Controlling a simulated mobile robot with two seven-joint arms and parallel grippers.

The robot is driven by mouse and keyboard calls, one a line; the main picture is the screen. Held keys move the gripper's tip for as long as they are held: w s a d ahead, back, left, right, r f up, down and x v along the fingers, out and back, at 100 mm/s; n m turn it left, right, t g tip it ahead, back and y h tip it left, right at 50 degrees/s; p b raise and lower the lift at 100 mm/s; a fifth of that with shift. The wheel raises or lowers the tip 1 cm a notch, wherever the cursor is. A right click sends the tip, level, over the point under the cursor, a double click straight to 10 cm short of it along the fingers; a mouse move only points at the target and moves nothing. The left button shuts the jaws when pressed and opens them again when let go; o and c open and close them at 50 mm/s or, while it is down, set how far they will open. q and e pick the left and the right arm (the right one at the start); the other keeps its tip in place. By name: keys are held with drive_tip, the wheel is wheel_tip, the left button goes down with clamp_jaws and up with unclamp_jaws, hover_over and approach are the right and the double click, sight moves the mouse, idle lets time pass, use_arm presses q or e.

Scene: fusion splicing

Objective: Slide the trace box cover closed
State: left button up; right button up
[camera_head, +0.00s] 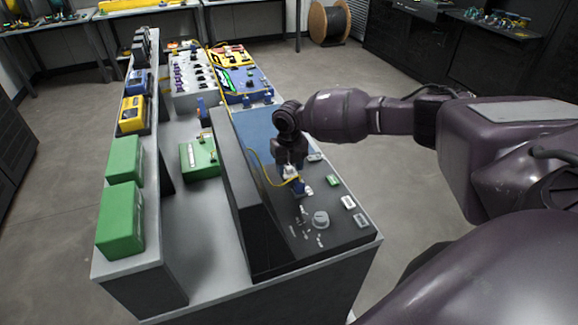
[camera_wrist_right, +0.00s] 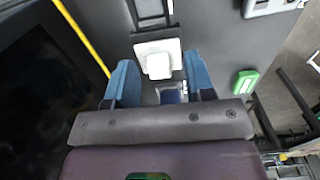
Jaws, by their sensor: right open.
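The trace box's white cover (camera_wrist_right: 157,58), with a raised square knob, lies on the dark console panel in the wrist view. A dark slotted frame extends above it, and a small dark blue part (camera_wrist_right: 170,97) shows below it. In the head view the white piece (camera_head: 290,172) sits just under my right gripper (camera_head: 293,178). My right gripper is open, its two blue fingertips (camera_wrist_right: 162,82) on the left and right of the knob with gaps visible. I cannot tell how far the cover is slid. My left gripper is out of view.
The console (camera_head: 340,230) carries a round knob (camera_head: 321,218) and several switches. Its tall dark screen housing (camera_head: 236,190) rises on the left. Green boxes (camera_head: 120,220) stand on the shelf.

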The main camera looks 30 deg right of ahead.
drive_tip(key=shift+f, duration=0.15)
drive_tip(key=shift+c, duration=0.2)
clamp_jaws()
drive_tip(key=w+b, duration=0.1)
drive_tip(key=w, duration=0.1)
drive_tip(key=w+d+b, duration=0.1)
drive_tip(key=w+b, duration=0.1)
drive_tip(key=shift+f, duration=0.2)
drive_tip(key=shift+w+r+b, duration=0.2)
drive_tip(key=shift+w+b, duration=0.2)
drive_tip(key=shift+b, duration=0.05)
drive_tip(key=shift+d+r, duration=0.1)
drive_tip(key=shift+r, duration=0.1)
drive_tip(key=shift+c, duration=0.2)
unclamp_jaws()
drive_tip(key=shift+w, duration=0.15)
drive_tip(key=shift+o, duration=0.4)
drive_tip(key=shift+f, duration=0.1)
